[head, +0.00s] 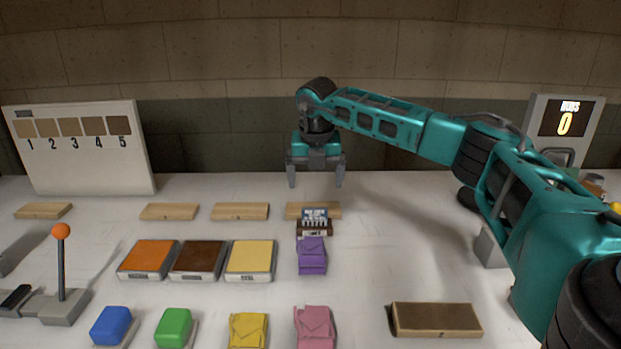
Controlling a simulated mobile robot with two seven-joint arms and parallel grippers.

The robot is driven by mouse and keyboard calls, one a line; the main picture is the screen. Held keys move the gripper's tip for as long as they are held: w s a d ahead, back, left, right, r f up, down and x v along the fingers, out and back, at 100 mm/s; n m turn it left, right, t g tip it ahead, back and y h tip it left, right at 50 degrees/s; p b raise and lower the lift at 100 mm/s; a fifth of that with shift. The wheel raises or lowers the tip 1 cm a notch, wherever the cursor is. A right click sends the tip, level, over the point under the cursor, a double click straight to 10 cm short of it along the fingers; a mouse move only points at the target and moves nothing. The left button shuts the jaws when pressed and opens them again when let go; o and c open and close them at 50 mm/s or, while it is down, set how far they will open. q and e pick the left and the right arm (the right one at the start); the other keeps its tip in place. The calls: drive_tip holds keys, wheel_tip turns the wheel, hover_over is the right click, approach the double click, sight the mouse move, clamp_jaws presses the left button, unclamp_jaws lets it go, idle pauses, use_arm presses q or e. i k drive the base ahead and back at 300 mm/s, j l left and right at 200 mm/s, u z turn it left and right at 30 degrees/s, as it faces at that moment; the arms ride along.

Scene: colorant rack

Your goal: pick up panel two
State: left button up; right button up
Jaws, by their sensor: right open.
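Several flat light wooden panels lie in a row at the back of the white table: one at far left (43,211), one left of the middle (169,211), one beside it (240,211) and one (333,213) under my right gripper. No number shows on them, so I cannot tell which is panel two. My right gripper (316,182) points down, open and empty, above the rightmost panel and apart from it. A small dark labelled holder partly hides that panel. My left gripper is not in view.
A board (90,165) numbered 1 to 5 stands back left. Orange (148,257), brown (198,257) and yellow (250,257) pads, a purple packet (312,256) and a lever (61,265) stand in front. A brown box (436,320) lies front right.

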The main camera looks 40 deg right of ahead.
sight(413, 318)
drive_tip(key=k+j, duration=0.8)
drive_tip(key=j, duration=0.2)
